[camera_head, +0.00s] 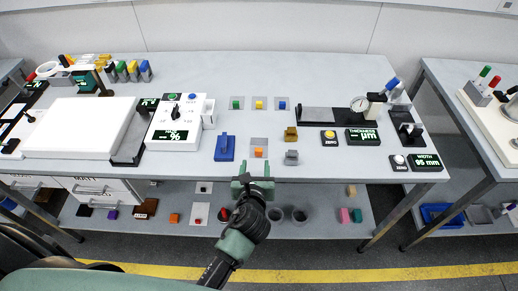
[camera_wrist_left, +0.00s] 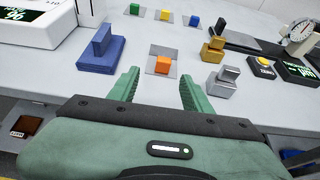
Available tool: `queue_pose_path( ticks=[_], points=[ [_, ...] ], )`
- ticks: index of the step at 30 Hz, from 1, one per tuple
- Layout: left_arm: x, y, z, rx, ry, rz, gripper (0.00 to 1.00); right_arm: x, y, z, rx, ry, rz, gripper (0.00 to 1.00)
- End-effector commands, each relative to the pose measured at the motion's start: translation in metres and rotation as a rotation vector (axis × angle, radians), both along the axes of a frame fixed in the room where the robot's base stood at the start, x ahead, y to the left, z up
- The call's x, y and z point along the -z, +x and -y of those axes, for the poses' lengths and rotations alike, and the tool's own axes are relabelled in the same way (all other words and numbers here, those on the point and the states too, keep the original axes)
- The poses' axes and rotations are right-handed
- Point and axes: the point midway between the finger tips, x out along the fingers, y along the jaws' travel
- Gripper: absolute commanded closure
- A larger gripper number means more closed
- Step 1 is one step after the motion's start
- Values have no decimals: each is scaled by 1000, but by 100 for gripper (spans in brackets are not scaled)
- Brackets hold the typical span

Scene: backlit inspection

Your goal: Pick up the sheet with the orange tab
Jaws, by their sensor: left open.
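The sheet with the orange tab (camera_head: 259,142) is a small thin grey square lying flat near the front edge of the table. Its orange tab (camera_head: 259,153) is a small block at the sheet's near side. In the left wrist view the sheet (camera_wrist_left: 163,50) and orange tab (camera_wrist_left: 162,66) lie just beyond the fingertips, between their lines. My left gripper (camera_head: 254,170) is open and empty, in front of the tab at the table's front edge. Its two green fingers show in the left wrist view (camera_wrist_left: 158,82), apart from the tab. My right gripper is not in view.
A blue block (camera_head: 224,148) stands left of the sheet. Brass (camera_head: 291,134) and silver (camera_head: 292,157) blocks stand to its right. Sheets with green (camera_head: 236,104), yellow (camera_head: 259,105) and blue (camera_head: 282,105) tabs lie behind. A haze meter (camera_head: 176,121) and thickness gauge (camera_head: 340,116) flank the area.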

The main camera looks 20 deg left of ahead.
Motion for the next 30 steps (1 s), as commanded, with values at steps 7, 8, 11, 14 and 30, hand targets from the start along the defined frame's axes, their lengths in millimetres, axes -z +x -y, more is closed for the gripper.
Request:
queue_pose_path(
  ticks=[7, 8, 11, 14, 30],
  points=[
    [8, 25, -3, 15, 27, -1, 51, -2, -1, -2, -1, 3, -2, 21],
    [9, 28, -4, 15, 27, -1, 51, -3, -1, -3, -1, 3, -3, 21],
    [12, 41, -5, 14, 24, -1, 51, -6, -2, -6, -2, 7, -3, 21],
    [17, 57, -7, 14, 24, -1, 51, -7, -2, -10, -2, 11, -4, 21],
    [26, 72, -12, 14, 23, -1, 84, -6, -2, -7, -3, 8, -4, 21]
  ],
)
